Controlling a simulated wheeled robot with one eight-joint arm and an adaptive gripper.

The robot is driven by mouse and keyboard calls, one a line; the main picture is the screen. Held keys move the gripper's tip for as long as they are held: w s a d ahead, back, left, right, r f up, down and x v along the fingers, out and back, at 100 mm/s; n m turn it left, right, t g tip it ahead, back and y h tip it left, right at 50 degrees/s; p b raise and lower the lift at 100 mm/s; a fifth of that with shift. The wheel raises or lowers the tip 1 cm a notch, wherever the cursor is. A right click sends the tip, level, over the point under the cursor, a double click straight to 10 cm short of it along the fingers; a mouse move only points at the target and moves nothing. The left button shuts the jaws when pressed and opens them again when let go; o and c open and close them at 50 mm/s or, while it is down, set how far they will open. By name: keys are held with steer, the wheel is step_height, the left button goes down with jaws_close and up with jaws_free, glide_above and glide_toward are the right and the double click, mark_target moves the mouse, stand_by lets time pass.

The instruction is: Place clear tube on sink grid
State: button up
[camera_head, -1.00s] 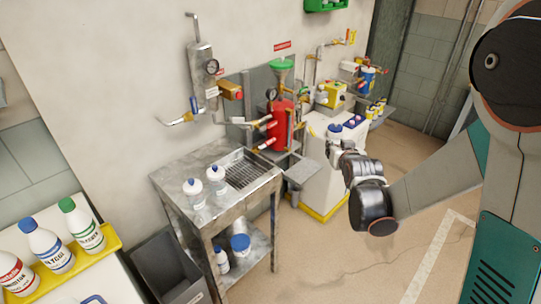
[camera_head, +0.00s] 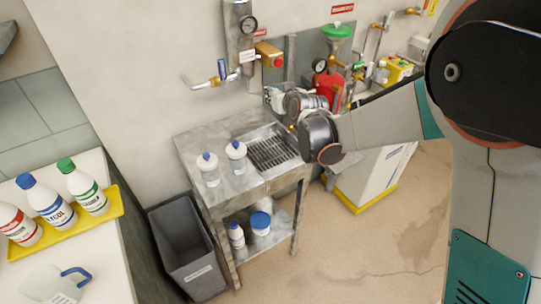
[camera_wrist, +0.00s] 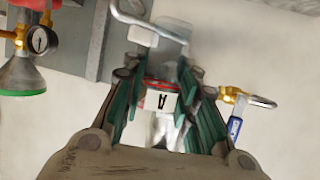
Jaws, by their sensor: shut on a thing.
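The sink grid (camera_head: 268,150) is a dark slatted grate set in the metal sink table (camera_head: 240,188). In the head view my gripper (camera_head: 274,100) is above the back right of the sink, near the wall fittings. In the wrist view my gripper (camera_wrist: 158,82) has its teal fingers closed on both sides of a clear tube (camera_wrist: 160,102) with a red band and a white label marked "A". The tube is partly hidden by the fingers, and I cannot make it out in the head view.
Two white bottles with blue caps (camera_head: 208,168) stand on the table left of the grid. A grey bin (camera_head: 186,245) stands left.

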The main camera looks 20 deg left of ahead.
steer(key=shift+s+a+f+b, duration=0.1)
steer(key=shift+a+f+b, duration=0.2)
steer(key=shift+f+b, duration=2)
steer(key=shift+s+a+f+b, duration=0.1)
steer(key=shift+a+f+b, duration=0.15)
steer(key=shift+f, duration=4.15)
steer(key=shift+s+a+f+b, duration=0.1)
steer(key=shift+a+f+b, duration=0.2)
steer(key=shift+f+b, duration=2)
steer(key=shift+f+p, duration=0.95)
steer(key=shift+p, duration=0.2)
steer(key=shift+f, duration=0.1)
steer(key=o, duration=1)
